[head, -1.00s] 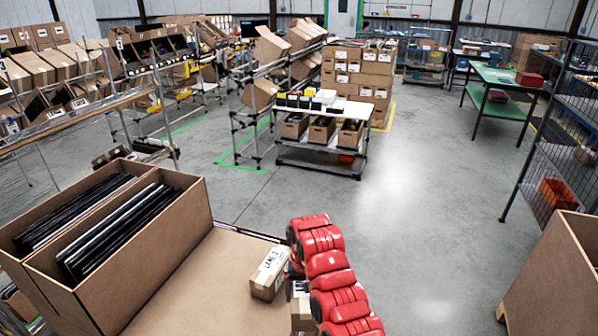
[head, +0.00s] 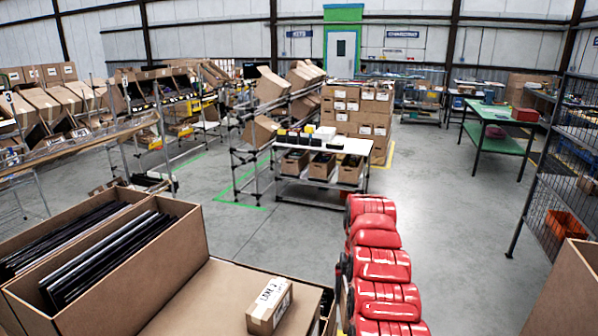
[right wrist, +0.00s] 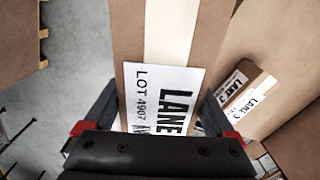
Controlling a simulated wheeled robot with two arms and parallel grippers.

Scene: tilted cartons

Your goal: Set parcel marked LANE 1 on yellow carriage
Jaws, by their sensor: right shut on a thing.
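My right gripper (right wrist: 163,110) is shut on a brown parcel (right wrist: 130,40) with a pale tape strip. The parcel's white label reads LANE and LOT 4907; my gripper hides the lane number. I cannot make out a yellow carriage. My left gripper is not in view.
An open carton (head: 150,265) with dark flat items stands at the left. Another carton (head: 570,290) is at the right edge. A white-topped cart (head: 335,146), a green table (head: 490,112) and wire shelving (head: 570,140) stand beyond.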

